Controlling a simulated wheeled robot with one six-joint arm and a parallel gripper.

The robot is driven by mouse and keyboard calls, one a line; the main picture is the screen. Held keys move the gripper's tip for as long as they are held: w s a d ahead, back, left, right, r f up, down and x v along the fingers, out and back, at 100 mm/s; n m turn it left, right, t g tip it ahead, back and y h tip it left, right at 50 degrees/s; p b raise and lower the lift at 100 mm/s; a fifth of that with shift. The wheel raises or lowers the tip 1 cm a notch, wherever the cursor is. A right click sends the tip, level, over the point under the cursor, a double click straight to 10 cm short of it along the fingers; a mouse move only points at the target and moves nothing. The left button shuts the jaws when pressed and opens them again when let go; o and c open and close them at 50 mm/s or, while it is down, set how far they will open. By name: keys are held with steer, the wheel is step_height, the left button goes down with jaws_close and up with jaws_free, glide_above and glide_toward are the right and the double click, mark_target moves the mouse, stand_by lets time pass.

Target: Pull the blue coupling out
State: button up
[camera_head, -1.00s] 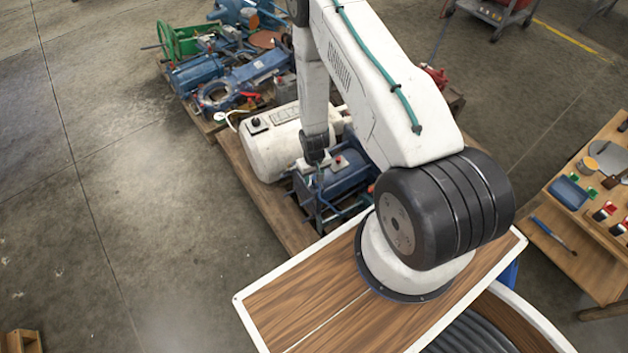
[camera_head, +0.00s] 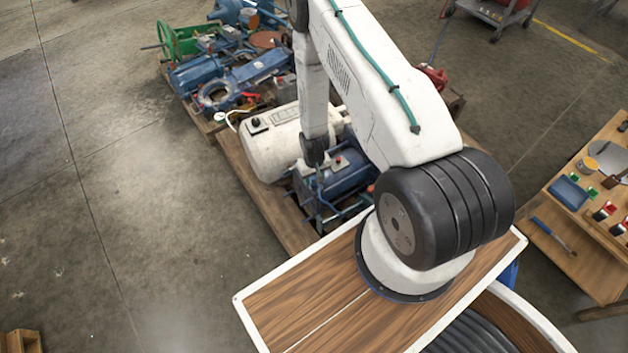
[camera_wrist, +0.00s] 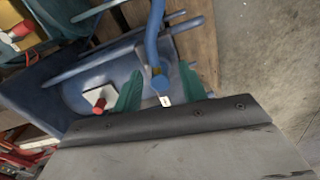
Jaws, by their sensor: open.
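In the wrist view, a blue bent bar with a rounded end (camera_wrist: 155,45) reaches between the two green fingers of my gripper (camera_wrist: 160,92). A small white tag (camera_wrist: 166,100) shows at its end. I cannot tell for certain whether this bar is the blue coupling. My gripper is open, with a finger on each side of the bar's end; contact is not clear. Behind it is a larger blue machine body (camera_wrist: 75,85) with a red knob (camera_wrist: 99,106). In the head view, my gripper is low over the blue machine (camera_head: 345,178), its fingers hard to make out.
A white tank (camera_head: 275,143) stands beside the blue machine on the wooden pallet (camera_head: 250,185). Blue pumps (camera_head: 240,75) and a green wheel (camera_head: 178,40) crowd the pallet behind. A wooden bench with tools (camera_head: 590,190) is at right.

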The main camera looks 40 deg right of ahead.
mark_target(314, 178)
steer(key=shift+c, duration=0.3)
jaws_close()
steer(key=shift+r, duration=3)
